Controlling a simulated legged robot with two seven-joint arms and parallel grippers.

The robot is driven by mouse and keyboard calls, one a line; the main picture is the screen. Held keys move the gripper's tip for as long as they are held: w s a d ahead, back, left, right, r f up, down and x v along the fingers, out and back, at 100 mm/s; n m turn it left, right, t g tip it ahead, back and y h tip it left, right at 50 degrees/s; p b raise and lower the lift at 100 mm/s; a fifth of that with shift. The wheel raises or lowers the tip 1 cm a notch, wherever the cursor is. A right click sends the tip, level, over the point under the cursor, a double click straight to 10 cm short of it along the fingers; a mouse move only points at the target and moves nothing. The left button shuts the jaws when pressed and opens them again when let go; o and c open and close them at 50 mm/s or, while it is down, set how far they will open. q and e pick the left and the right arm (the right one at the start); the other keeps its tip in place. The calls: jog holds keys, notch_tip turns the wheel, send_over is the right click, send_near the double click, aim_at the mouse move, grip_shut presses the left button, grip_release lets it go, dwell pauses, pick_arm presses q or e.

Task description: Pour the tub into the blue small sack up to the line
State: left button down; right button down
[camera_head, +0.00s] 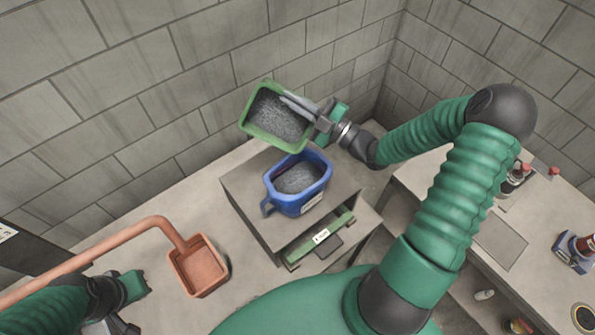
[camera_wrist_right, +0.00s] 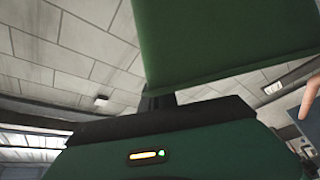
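A green tub (camera_head: 247,130) holds grey grains and is above and just behind the blue container, tilted toward the camera. My right gripper (camera_head: 300,104) is shut on the tub's right rim; the tub's green wall fills the upper right wrist view (camera_wrist_right: 230,40). The blue small sack (camera_head: 293,208) looks like an open blue container with a handle and a pale label. It stands upright on a grey box with grey grains inside. A fill line cannot be made out. My left gripper (camera_head: 128,308) is at the lower left, away from both; its fingers are partly cut off.
The grey box (camera_head: 247,187) has an open front with a green labelled bar (camera_head: 322,238). A copper-coloured scoop (camera_head: 197,267) with a long handle lies left of it. A side bench (camera_head: 440,190) at right carries bottles and a blue holder (camera_head: 575,254). Block walls close off the back.

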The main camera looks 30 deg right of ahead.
jog(key=shift+s+a+r+n, duration=0.3)
jog(key=shift+s+n, duration=0.1)
jog(key=shift+s, duration=0.05)
jog(key=shift+w, duration=0.1)
